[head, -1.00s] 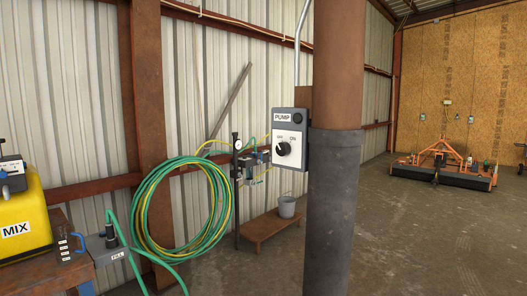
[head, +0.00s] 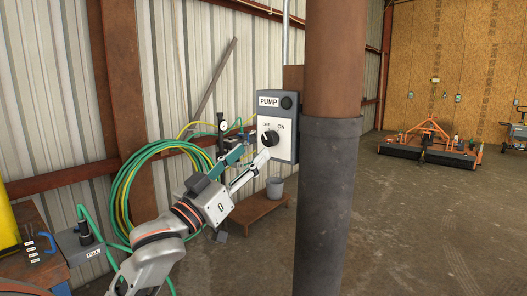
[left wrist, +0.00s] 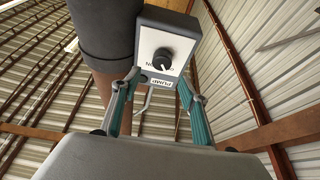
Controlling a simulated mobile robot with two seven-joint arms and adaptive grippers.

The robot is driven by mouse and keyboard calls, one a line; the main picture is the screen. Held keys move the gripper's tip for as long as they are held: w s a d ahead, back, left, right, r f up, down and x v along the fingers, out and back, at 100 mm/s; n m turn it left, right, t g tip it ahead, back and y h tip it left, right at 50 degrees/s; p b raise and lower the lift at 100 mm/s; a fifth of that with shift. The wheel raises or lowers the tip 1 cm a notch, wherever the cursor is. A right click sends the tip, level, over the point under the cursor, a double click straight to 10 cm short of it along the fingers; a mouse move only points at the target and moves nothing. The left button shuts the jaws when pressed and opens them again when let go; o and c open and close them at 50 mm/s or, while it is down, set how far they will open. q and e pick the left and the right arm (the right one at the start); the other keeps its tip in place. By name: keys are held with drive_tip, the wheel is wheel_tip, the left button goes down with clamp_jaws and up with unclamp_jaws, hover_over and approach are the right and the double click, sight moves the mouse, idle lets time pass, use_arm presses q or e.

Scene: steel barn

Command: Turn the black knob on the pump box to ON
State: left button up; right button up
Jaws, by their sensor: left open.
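The pump box (head: 288,145) is a grey box with a white front, labelled PUMP, OFF and ON, mounted beside the brown post. Its black knob (head: 270,138) sits low on the front, and I cannot tell surely which label it points to. My left gripper (head: 252,155) is open and empty, just in front of and below the knob in the head view. In the left wrist view, the knob (left wrist: 163,59) shows ahead, between and beyond the open fingertips (left wrist: 158,78). A gap seems to remain. My right gripper is not in view.
A thick post (head: 325,190) with a grey sleeve stands close to the right of the box. A coiled green and yellow hose (head: 120,195) hangs to the left. A bucket (head: 275,188) stands on a low wooden bench (head: 258,217) below. Open concrete floor lies right.

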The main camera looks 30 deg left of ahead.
sight(267, 139)
use_arm(q)
drive_tip(key=b+x, duration=0.3)
drive_tip(key=x, duration=0.2)
drive_tip(key=shift+w+a+f+b, duration=0.1)
drive_tip(key=shift+w+b, duration=0.1)
drive_tip(key=shift+b, duration=0.15)
drive_tip(key=shift+w, duration=0.65)
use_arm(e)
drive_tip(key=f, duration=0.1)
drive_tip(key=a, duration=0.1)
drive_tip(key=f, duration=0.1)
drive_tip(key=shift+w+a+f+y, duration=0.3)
use_arm(q)
drive_tip(key=shift+c, duration=0.4)
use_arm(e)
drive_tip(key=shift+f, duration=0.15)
use_arm(q)
drive_tip(key=c, duration=1)
